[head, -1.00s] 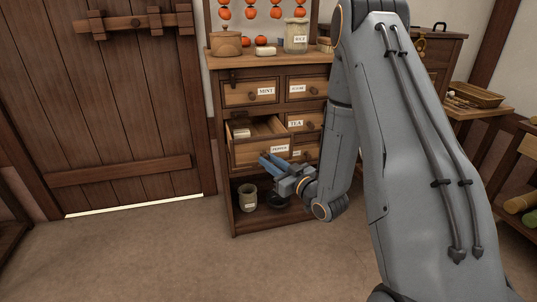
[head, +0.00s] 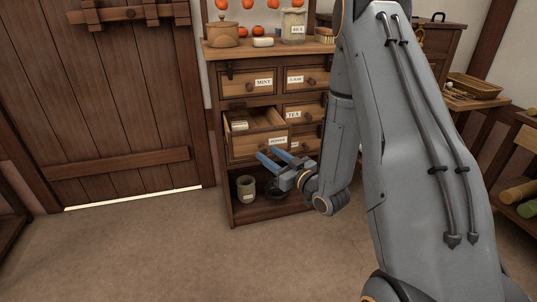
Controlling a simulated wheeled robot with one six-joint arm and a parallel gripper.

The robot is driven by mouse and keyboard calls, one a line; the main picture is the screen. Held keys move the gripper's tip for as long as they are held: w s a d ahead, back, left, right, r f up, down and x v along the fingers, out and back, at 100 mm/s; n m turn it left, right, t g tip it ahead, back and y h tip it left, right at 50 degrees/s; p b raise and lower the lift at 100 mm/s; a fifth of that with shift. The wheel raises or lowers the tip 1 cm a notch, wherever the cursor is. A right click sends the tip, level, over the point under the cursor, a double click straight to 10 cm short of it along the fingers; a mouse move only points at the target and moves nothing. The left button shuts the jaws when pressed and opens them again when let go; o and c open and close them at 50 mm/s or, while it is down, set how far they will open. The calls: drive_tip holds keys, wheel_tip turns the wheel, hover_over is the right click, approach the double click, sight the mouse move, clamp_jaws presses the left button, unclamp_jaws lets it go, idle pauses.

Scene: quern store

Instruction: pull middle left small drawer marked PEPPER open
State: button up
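The small drawer marked PEPPER (head: 250,150) is the middle left one in the wooden cabinet (head: 225,170). It stands pulled out, with its inside showing and a pale block (head: 238,126) in it. Its label (head: 277,141) is at the upper right of its front. My gripper (head: 267,152) is just in front of the lower part of this front, fingers pointing up and left. The two blue fingers are spread with a gap between them, and I see nothing held. I cannot make out the drawer's knob, nor whether a fingertip touches the front.
Drawers marked MINT (head: 263,82) and TEA (head: 293,114) are shut. The open shelf below holds a jar (head: 246,188) and a dark bowl (head: 276,194). A pot (head: 222,34) and a RICE jar (head: 293,25) stand on top. The floor in front is clear.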

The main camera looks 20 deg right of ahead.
drive_tip(key=v, duration=0.6)
drive_tip(key=shift+s+d+p, duration=0.15)
drive_tip(key=shift+s+p, duration=0.2)
drive_tip(key=shift+p, duration=0.1)
drive_tip(key=a+r+g+h, duration=0.3)
drive_tip(key=a+g+h, duration=0.2)
drive_tip(key=a+g, duration=0.15)
drive_tip(key=s+a+r+g, duration=0.3)
drive_tip(key=s, duration=0.7)
drive_tip(key=s+a+r+g+h, duration=0.1)
drive_tip(key=s+a+r+g, duration=0.25)
drive_tip(key=s, duration=0.55)
drive_tip(key=s+a+r+g, duration=0.2)
drive_tip(key=s+r+g, duration=0.15)
drive_tip(key=s, duration=0.65)
drive_tip(key=d+r+m+p, duration=0.4)
drive_tip(key=d+r+p, duration=0.6)
drive_tip(key=p, duration=1.1)
wheel_tip(320, 180, up, 3)
drive_tip(key=shift+s+d+r+h, duration=0.25)
drive_tip(key=shift+s+d+h, duration=0.1)
drive_tip(key=shift+h, duration=0.05)
